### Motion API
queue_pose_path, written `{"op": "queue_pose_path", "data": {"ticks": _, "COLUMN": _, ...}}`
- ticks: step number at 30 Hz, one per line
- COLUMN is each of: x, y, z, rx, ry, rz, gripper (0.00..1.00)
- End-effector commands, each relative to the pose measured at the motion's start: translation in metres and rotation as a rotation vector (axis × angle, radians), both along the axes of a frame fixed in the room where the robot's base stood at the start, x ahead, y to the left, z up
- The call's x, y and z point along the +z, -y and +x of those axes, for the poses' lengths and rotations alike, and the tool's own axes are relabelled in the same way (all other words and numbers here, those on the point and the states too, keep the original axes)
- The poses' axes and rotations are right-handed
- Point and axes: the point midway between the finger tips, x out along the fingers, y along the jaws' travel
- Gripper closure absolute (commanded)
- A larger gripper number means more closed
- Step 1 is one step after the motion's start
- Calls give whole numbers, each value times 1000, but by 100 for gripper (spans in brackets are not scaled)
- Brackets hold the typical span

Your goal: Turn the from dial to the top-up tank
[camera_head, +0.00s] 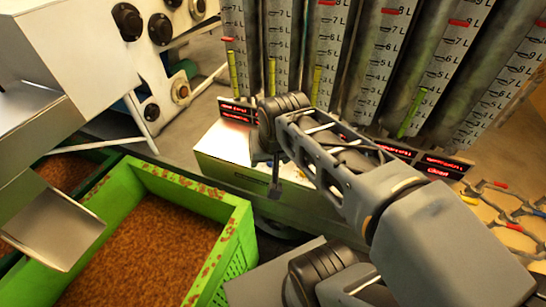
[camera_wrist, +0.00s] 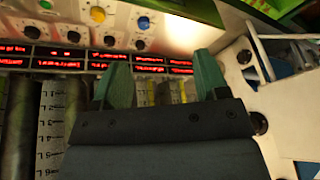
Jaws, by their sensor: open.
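In the wrist view a pale control panel (camera_wrist: 120,28) carries a yellow knob (camera_wrist: 97,14), a green knob (camera_wrist: 143,22), a blue knob (camera_wrist: 46,4) and several black dials (camera_wrist: 73,36). I cannot tell which is the from dial; no labels are readable. Red displays (camera_wrist: 90,60) run along its edge. In the head view several tall graduated tanks (camera_head: 328,50) stand at the back; which is the top-up tank is not legible. My gripper (camera_wrist: 162,68) is open, its two green fingers apart with nothing between them. It points down by the panel in the head view (camera_head: 275,188), partly hidden by my arm.
A green crate (camera_head: 243,225) of brown granular material stands at the lower left under a metal chute (camera_head: 52,230). A white machine with black knobs (camera_head: 160,29) is at the upper left. A rack with coloured clips (camera_head: 513,227) lies at the right.

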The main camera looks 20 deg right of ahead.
Motion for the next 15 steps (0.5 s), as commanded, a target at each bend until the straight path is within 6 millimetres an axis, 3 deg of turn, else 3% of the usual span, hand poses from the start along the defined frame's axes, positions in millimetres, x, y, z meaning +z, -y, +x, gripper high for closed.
{"op": "queue_pose_path", "data": {"ticks": 9, "x": -49, "y": 41, "z": 111, "rx": -876, "ry": -175, "rz": 232, "gripper": 33}}
{"op": "queue_pose_path", "data": {"ticks": 15, "x": -91, "y": 72, "z": 165, "rx": -1368, "ry": -237, "rz": 305, "gripper": 33}}
